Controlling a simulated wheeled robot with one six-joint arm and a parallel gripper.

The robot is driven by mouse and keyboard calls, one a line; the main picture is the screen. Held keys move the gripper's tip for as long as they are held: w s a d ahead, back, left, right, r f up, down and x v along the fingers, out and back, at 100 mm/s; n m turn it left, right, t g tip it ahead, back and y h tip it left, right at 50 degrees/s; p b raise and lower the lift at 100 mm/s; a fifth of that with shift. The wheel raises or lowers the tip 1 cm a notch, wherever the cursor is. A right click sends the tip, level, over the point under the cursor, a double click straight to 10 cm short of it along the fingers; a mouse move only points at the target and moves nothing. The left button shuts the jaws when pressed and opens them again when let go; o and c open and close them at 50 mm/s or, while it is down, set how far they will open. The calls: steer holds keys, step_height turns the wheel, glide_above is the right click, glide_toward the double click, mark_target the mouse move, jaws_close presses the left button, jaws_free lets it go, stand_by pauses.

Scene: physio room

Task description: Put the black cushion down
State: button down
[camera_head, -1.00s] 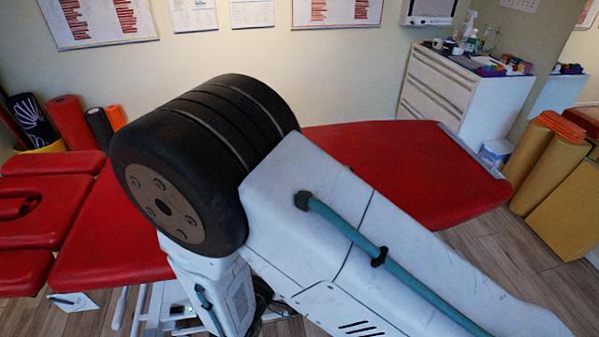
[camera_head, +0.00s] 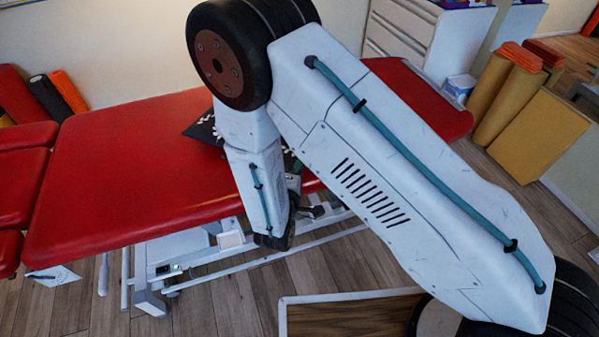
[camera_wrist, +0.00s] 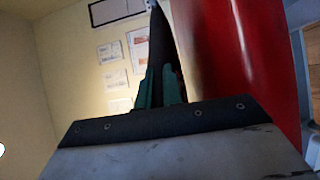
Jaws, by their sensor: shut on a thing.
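The black cushion (camera_head: 203,129) has a white pattern and shows in part behind my arm in the head view, over the red treatment couch (camera_head: 130,165). In the wrist view the cushion (camera_wrist: 159,42) is a thin dark shape seen edge-on between the teal fingers of my gripper (camera_wrist: 160,75). The gripper is shut on it. The couch's red top (camera_wrist: 235,60) lies close beside the cushion on the right of that view. I cannot tell whether the cushion touches the couch. My arm hides most of the cushion and the gripper in the head view.
Bare red couch top lies left of the cushion. A white drawer cabinet (camera_head: 400,30) stands behind the couch. Yellow rolls (camera_head: 508,95) and a tan block (camera_head: 540,135) stand at the right. A wood-topped surface (camera_head: 345,318) is at the bottom.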

steer(key=shift+f, duration=1.55)
steer(key=c, duration=1.5)
jaws_free()
steer(key=shift+c, duration=0.2)
